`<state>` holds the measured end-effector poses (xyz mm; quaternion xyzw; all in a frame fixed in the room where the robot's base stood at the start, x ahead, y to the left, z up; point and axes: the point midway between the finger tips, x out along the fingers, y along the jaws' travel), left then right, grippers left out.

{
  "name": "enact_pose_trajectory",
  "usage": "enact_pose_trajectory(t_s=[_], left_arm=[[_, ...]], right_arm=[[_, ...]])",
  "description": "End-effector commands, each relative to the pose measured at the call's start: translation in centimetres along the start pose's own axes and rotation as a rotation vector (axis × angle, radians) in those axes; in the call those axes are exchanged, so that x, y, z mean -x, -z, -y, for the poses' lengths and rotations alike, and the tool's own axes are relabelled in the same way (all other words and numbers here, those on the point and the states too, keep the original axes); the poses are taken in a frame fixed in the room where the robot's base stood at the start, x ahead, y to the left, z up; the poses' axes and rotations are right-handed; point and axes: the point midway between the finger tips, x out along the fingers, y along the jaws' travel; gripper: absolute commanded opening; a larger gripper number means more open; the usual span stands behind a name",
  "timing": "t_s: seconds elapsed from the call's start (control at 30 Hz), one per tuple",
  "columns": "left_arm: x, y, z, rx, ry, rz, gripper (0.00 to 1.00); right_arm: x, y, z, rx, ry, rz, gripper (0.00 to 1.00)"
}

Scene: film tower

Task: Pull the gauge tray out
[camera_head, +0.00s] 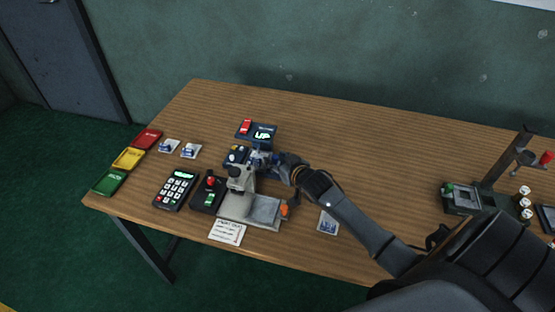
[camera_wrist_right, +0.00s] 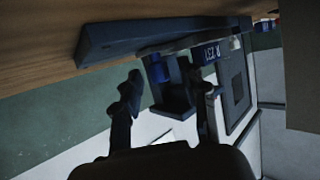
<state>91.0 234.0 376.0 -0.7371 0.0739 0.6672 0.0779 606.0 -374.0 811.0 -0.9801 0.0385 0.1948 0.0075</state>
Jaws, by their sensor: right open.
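I cannot tell for certain which part is the gauge tray. A small dark tray (camera_head: 235,156) with small pieces in it lies left of my right gripper. My right gripper (camera_head: 262,158) is over the table's middle, close to the tray and behind a grey bench device (camera_head: 262,210) with a flat plate and an orange knob. In the right wrist view my gripper (camera_wrist_right: 167,92) has its fingers apart. A dark blue part (camera_wrist_right: 176,92) shows between and beyond them; contact is unclear. My left gripper is not in view.
A screen unit (camera_head: 263,134) stands behind the gripper. A keypad (camera_head: 176,187) and a control box (camera_head: 208,196) stand left of the device. Red, yellow (camera_head: 128,158) and green trays line the left edge. A post stand (camera_head: 505,165) is far right. Bare wood (camera_head: 390,165) lies between.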

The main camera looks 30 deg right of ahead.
Motion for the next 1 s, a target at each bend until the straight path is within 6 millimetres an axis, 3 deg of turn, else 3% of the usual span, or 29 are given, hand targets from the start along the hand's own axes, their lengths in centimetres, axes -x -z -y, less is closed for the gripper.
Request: enact_pose_trajectory(t_s=[0.1,0.3,0.57,0.83,1.0], left_arm=[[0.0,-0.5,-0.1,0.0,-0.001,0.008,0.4],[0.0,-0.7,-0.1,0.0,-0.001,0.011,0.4],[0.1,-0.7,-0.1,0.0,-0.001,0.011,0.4],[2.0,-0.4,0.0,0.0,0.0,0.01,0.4],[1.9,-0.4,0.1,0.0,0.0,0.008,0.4]], right_arm=[[0.0,0.0,0.0,0.0,0.0,0.0,0.41],[0.0,0.0,0.0,0.0,0.0,0.0,0.0],[0.1,0.0,-0.1,0.0,0.0,0.001,0.0],[2.5,-0.8,-2.6,0.002,-0.002,0.005,0.0],[2.6,-1.1,-2.9,-0.001,0.0,0.001,0.0]])
